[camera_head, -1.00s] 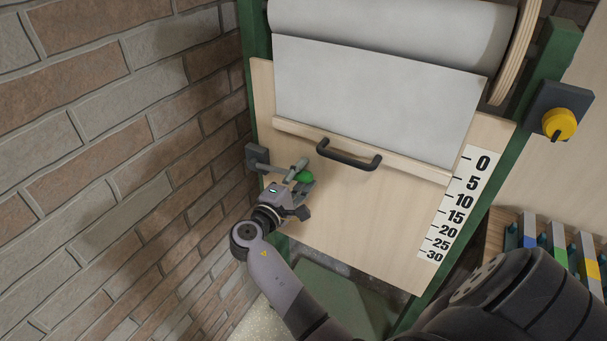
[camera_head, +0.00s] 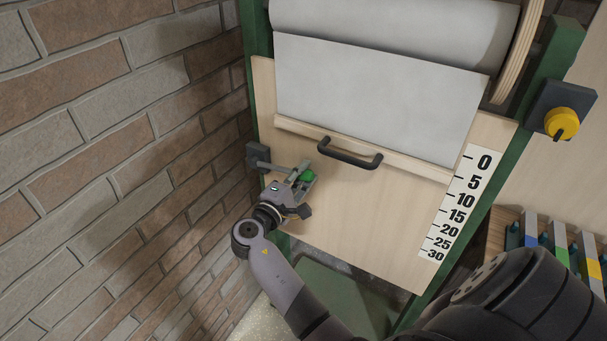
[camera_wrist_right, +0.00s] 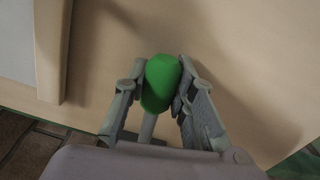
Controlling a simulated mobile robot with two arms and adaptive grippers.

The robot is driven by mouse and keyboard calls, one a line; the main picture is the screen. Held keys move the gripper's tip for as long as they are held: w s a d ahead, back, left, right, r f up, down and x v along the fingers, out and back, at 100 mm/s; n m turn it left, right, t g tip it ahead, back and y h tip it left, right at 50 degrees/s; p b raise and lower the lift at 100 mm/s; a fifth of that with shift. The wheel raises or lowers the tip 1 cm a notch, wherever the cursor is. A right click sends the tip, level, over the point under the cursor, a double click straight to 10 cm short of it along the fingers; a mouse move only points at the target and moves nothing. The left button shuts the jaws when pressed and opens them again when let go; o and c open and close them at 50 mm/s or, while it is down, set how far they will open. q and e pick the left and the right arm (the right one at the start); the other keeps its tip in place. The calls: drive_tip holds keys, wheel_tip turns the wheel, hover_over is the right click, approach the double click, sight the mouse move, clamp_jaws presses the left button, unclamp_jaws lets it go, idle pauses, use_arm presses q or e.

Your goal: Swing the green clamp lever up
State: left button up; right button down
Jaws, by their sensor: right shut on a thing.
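The green clamp lever (camera_head: 307,176) has a green knob on a grey rod, at the left side of the wooden board (camera_head: 350,215). A grey rod and dark bracket (camera_head: 258,157) join it at the board's left edge. My right gripper (camera_head: 301,182) is at the knob, its arm reaching up from below. In the right wrist view the green knob (camera_wrist_right: 161,83) sits between the two fingers of the gripper (camera_wrist_right: 160,92), which are shut on it. Part of the rod is hidden behind the gripper. My left gripper is not in view.
A black handle (camera_head: 349,153) is on the board right of the lever. A white sheet hangs above it. A brick wall (camera_head: 110,150) stands close on the left. A yellow knob (camera_head: 562,124) and a number scale (camera_head: 460,205) are on the right.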

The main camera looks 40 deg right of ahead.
sight(304, 146)
drive_tip(key=r+n+p, duration=0.2)
drive_tip(key=r+p, duration=0.1)
drive_tip(key=w+r+p, duration=0.1)
drive_tip(key=p, duration=0.1)
drive_tip(key=shift+a+r+n, duration=0.25)
drive_tip(key=shift+n, duration=0.15)
drive_tip(key=shift+w+a+r+n+p, duration=0.15)
drive_tip(key=shift+w+r+n+p, duration=0.35)
drive_tip(key=shift+n+p, duration=0.25)
